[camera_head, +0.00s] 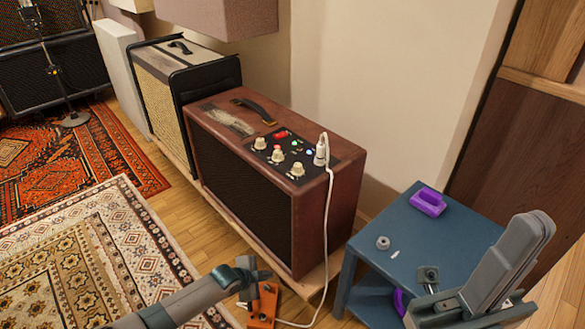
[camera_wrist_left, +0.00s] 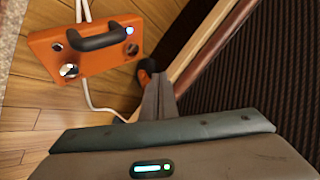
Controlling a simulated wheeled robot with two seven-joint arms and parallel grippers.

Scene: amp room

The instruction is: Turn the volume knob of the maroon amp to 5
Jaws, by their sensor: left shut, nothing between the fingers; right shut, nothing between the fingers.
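The maroon amp (camera_head: 240,180) stands in the middle of the head view. Its top panel carries several cream knobs, one of them the front knob (camera_head: 297,169), with small red, green and blue lights. The labels and knob settings are too small to read, so I cannot tell which is the volume knob. My left gripper (camera_head: 252,268) is shut and empty, low in front of the amp and apart from the knobs. Its closed fingers (camera_wrist_left: 158,97) show in the left wrist view, with the amp's dark grille (camera_wrist_left: 265,60) at right. My right gripper (camera_head: 428,277) is shut and empty over the blue table.
An orange pedal box (camera_head: 262,306) with a black handle lies on the floor by my left gripper. A white cable (camera_head: 328,215) hangs from a plug (camera_head: 320,150) on the amp panel. The blue table (camera_head: 440,235) holds a purple object (camera_head: 428,202) and a grey ring (camera_head: 383,243).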

